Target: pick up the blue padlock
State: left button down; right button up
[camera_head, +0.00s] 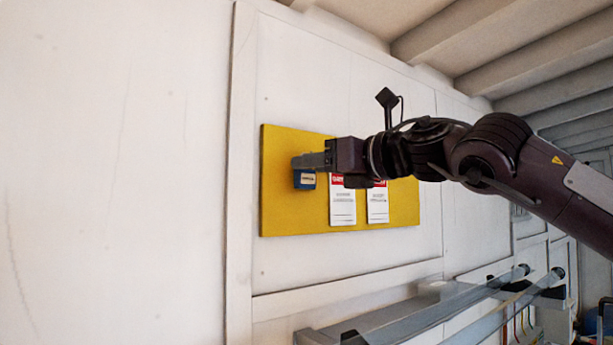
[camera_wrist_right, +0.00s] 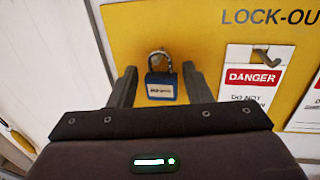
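The blue padlock (camera_head: 306,181) hangs on the yellow lock-out board at its left part. In the right wrist view the padlock (camera_wrist_right: 161,88) shows a blue body with a pale label and a metal shackle at the top. My right gripper (camera_head: 301,162) reaches in from the right and is at the padlock, hiding its upper part in the head view. In the wrist view its two fingers (camera_wrist_right: 159,72) stand apart on either side of the padlock, with a visible gap on each side. My left gripper is in neither view.
The yellow board (camera_head: 290,220) is on a white wall. Two danger tags (camera_head: 342,208) (camera_head: 378,206) hang right of the padlock; the nearer tag (camera_wrist_right: 250,85) is close to the right finger. Grey rails (camera_head: 430,312) lie below the board. The wall at left is bare.

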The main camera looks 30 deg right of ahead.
jog(key=shift+w+a, duration=0.1)
jog(key=shift+w, duration=0.1)
jog(key=c, duration=0.7)
